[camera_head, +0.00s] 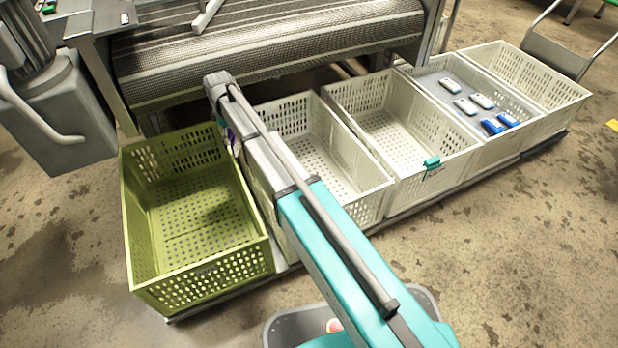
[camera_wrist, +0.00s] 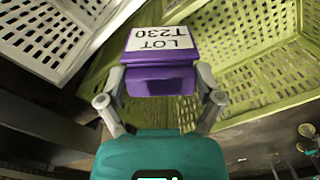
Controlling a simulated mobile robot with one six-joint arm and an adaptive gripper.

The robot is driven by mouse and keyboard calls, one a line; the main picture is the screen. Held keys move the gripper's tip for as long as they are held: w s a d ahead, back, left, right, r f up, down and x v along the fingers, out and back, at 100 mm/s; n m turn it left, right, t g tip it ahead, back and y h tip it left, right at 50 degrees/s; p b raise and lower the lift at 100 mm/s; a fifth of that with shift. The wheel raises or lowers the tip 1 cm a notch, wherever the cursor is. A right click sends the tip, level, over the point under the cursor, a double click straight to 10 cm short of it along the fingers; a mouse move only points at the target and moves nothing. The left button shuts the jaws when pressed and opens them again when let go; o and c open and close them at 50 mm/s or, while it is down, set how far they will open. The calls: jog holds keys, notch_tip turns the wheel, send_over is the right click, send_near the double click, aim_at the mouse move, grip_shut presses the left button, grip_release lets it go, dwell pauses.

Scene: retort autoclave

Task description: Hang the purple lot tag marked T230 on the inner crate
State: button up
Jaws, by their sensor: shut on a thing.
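My gripper (camera_wrist: 161,84) is shut on the purple lot tag (camera_wrist: 160,56), one finger on each side of it. Its white label reads LOT T230, upside down in the wrist view. In the head view only a sliver of purple shows beside my arm's end, which is over the boundary between the green crate (camera_head: 147,272) and the white crate to its right (camera_head: 376,204). In the wrist view the tag is in front of the green crate's wall (camera_wrist: 255,88), with a white crate (camera_wrist: 40,30) at left. I cannot tell whether the tag touches a crate.
More white crates continue the row to the right. One has a teal tag (camera_head: 431,162) on its near rim. Another holds white and blue items (camera_head: 481,101). A mesh conveyor (camera_head: 270,45) runs behind the row. Open floor (camera_head: 70,270) lies at front left.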

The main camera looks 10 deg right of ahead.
dwell(0.3)
jog(key=r+p, duration=0.8)
jog(key=shift+s+r, duration=0.2)
dwell(0.4)
